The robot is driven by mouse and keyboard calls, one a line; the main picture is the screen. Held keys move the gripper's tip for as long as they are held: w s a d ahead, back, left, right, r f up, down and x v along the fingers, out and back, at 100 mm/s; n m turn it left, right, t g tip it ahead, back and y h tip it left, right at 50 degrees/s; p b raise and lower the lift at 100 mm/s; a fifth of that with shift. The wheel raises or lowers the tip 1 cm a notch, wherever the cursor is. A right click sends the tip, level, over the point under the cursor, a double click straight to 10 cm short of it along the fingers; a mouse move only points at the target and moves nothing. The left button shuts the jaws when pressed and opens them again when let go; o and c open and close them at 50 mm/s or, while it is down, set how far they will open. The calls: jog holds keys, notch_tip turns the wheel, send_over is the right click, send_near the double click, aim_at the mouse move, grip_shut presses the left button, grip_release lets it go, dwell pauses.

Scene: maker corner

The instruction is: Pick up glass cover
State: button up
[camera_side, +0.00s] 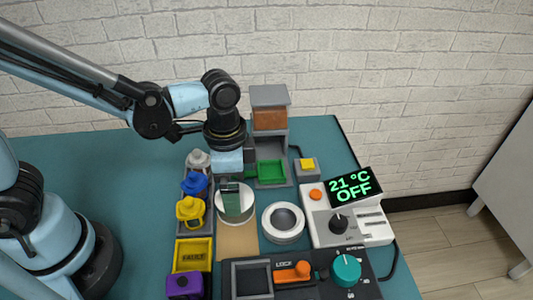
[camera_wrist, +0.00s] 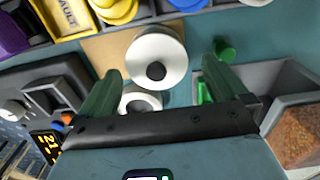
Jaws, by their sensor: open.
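A round whitish piece, which looks like the glass cover (camera_side: 246,207), sits on a tan mat (camera_side: 238,240). In the wrist view the cover (camera_wrist: 152,46) shows as a pale disc with a dark round spot near its middle. My gripper (camera_side: 231,188) is above it, pointing down, with its green fingers apart and in front of part of the disc. In the wrist view the disc lies between the fingers of my gripper (camera_wrist: 163,67), with nothing clasped. I cannot tell the fingers' exact height above it.
A white ring (camera_side: 283,222) stands close on the right. A rack with blue (camera_side: 194,184) and yellow (camera_side: 190,210) pieces is close on the left. A green-floored bin (camera_side: 271,172) is behind. A unit (camera_side: 325,226) reads 21 °C OFF. A lever panel (camera_side: 320,288) is in front.

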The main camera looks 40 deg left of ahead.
jog(key=shift+s+d+f, duration=0.1)
jog(key=shift+f, duration=1.15)
jog(key=shift+d+f, duration=0.1)
jog(key=shift+f, duration=1.15)
jog(key=shift+c, duration=0.5)
jog(key=c, duration=0.8)
jog(key=shift+r, duration=0.1)
jog(key=shift+r, duration=0.65)
jog(key=r, duration=0.3)
jog(key=shift+s+d, duration=0.2)
jog(key=shift+s, duration=0.05)
jog(key=s+d+r, duration=0.6)
jog(key=s, duration=0.2)
jog(key=w+d+f+n, duration=0.1)
jog(key=w+d+n, duration=0.3)
jog(key=w+n, duration=0.55)
jog(key=shift+m, duration=0.95)
jog(key=shift+w+a+f, duration=0.1)
jog(key=shift+w+f, duration=0.2)
jog(key=shift+f, duration=0.7)
jog(key=shift+w+a+f, duration=0.1)
jog(key=shift+w+f, duration=0.2)
jog(key=shift+f, duration=0.65)
jog(key=shift+w+f, duration=0.3)
jog(key=shift+f, duration=0.7)
